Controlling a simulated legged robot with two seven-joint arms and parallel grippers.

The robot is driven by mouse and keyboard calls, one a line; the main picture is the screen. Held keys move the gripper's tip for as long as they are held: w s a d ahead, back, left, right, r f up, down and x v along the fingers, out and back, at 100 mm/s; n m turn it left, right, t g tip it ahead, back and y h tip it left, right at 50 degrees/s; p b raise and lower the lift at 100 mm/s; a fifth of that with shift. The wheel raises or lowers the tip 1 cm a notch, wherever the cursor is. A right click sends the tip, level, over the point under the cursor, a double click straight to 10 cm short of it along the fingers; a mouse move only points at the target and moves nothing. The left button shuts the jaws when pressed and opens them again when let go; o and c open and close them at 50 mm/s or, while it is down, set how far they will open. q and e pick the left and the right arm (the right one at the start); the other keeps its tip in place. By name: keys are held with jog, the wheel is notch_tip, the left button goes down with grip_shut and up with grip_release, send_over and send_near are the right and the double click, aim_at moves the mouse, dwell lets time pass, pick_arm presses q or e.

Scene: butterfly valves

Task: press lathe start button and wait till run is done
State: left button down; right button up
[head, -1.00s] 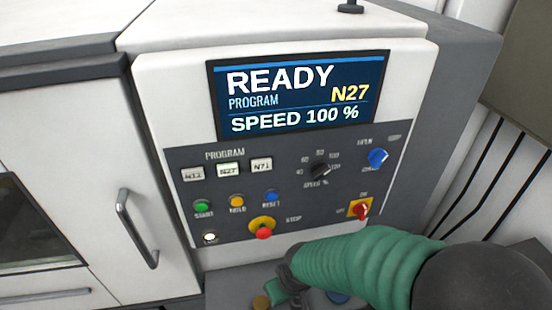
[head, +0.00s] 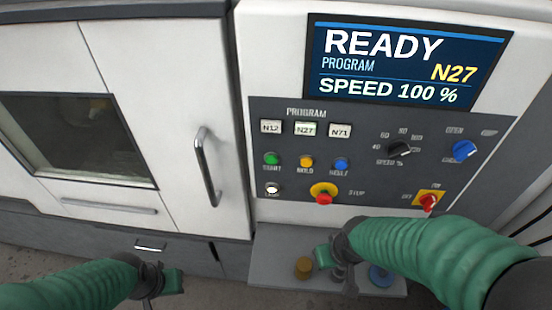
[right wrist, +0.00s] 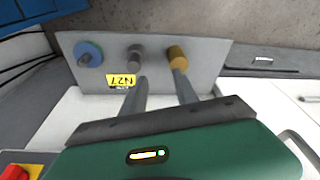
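The lathe's control panel (head: 375,195) fills the right half of the head view. Its green start button (head: 271,158) is at the left of the button row and is unobstructed. The display (head: 395,62) reads READY, PROGRAM N27, SPEED 100 %. My right gripper (head: 328,258) is below the panel, over the grey shelf and apart from the start button. The right wrist view shows its two fingers (right wrist: 158,80) spread with nothing between them. My left gripper (head: 178,281) is at the lower left, before the lathe's lower front; its finger opening is too small to tell.
Program keys N12, N27 (head: 306,129) and N71 sit above the yellow hold and blue reset buttons. A red stop button (head: 323,194) is below. The shelf (right wrist: 205,55) bears brass, grey and blue pieces and a yellow N27 tag (right wrist: 121,81). The lathe door handle (head: 206,165) stands left.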

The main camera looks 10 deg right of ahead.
dwell(0.5)
grip_shut()
dwell(1.5)
